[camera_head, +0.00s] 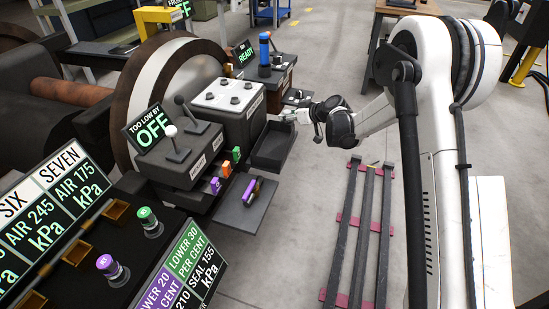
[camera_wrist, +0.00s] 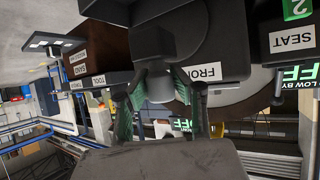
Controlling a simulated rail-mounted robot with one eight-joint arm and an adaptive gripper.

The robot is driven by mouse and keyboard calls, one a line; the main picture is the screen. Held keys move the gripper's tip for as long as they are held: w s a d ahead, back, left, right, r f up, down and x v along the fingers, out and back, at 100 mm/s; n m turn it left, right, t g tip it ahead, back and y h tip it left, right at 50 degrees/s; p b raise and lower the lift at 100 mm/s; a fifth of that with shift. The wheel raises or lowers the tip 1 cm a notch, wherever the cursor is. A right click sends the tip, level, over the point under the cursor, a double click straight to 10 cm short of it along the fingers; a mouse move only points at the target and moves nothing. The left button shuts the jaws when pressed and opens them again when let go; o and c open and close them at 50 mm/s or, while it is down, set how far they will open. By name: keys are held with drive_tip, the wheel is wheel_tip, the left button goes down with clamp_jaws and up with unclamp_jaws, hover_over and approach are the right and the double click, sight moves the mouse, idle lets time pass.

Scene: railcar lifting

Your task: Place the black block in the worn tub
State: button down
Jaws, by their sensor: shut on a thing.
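My gripper (camera_head: 288,116) reaches in from the right, just above the far end of an open dark tub (camera_head: 271,160). I cannot read a label that says whether this is the worn tub. In the wrist view my gripper (camera_wrist: 160,100) has its green-padded fingers closed around a grey, knob-like part. A dark block-shaped piece (camera_wrist: 152,45) lies just beyond it; I take this for the black block, held by the knob. In the head view the held piece is too small to make out.
A grey box (camera_head: 228,97) with round knobs stands left of the tub. A lower tray (camera_head: 235,215) carries a purple-and-dark piece (camera_head: 252,190). A small stand (camera_head: 297,97) is behind my gripper. Rails (camera_head: 365,230) lie on open floor to the right.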

drive_tip(key=n+b, duration=0.1)
drive_tip(key=b, duration=0.1)
hover_over(275, 149)
wheel_tip(275, 149, down, 3)
drive_tip(key=g, duration=0.1)
drive_tip(key=shift+y, duration=0.4)
drive_tip(key=f+b, duration=0.1)
drive_tip(key=f, duration=0.2)
drive_tip(key=f+b, duration=0.1)
drive_tip(key=f, duration=0.2)
drive_tip(key=f+b, duration=0.1)
drive_tip(key=f, duration=0.3)
drive_tip(key=shift+w+a, duration=0.2)
drive_tip(key=shift+w, duration=0.1)
drive_tip(key=shift+r, duration=0.1)
drive_tip(key=c, duration=1.5)
unclamp_jaws()
drive_tip(key=shift+s+d+r, duration=0.15)
drive_tip(key=shift+d, duration=0.05)
drive_tip(key=p+v, duration=0.3)
drive_tip(key=v, duration=0.8)
drive_tip(key=shift+s+d+r, duration=0.1)
drive_tip(key=shift+s+d, duration=0.05)
